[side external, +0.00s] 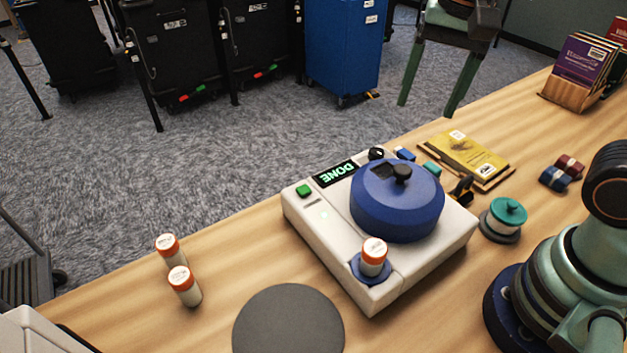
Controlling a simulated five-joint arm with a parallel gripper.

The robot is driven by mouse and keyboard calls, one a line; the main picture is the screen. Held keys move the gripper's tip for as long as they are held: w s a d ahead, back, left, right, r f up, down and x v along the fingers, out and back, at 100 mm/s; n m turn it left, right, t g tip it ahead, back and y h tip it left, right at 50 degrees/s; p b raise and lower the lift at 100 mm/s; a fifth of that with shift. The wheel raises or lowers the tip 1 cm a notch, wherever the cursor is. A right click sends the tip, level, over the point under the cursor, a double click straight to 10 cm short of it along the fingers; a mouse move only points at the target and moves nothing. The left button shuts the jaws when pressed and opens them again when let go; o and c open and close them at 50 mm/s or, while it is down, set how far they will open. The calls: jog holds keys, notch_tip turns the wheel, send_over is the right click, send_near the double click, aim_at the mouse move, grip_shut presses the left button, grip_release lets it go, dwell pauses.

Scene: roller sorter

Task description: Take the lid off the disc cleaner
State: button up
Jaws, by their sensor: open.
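The disc cleaner (316,232) is a white box on the wooden table, with a lit display reading "DONE" (335,174). Its round blue lid (395,215) sits on top of it, with a black knob (401,174) in the middle and a dark notch beside the knob. The lid looks seated on the box, and what is under it is hidden. My arm stands at the lower right, apart from the lid.
A bottle with an orange cap (374,252) stands in a blue holder on the cleaner's front corner. Two similar bottles (181,284) stand left. A grey round mat (288,322) lies bare in front.

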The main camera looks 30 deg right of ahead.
aim_at(404, 167)
jog(key=f+m, duration=0.1)
jog(key=f, duration=0.3)
jog(key=a+f+m+g, duration=0.1)
jog(key=f, duration=0.2)
jog(key=a+f+m, duration=0.1)
jog(key=f, duration=0.3)
jog(key=shift+f+m+g, duration=0.3)
grip_shut()
dwell(1.5)
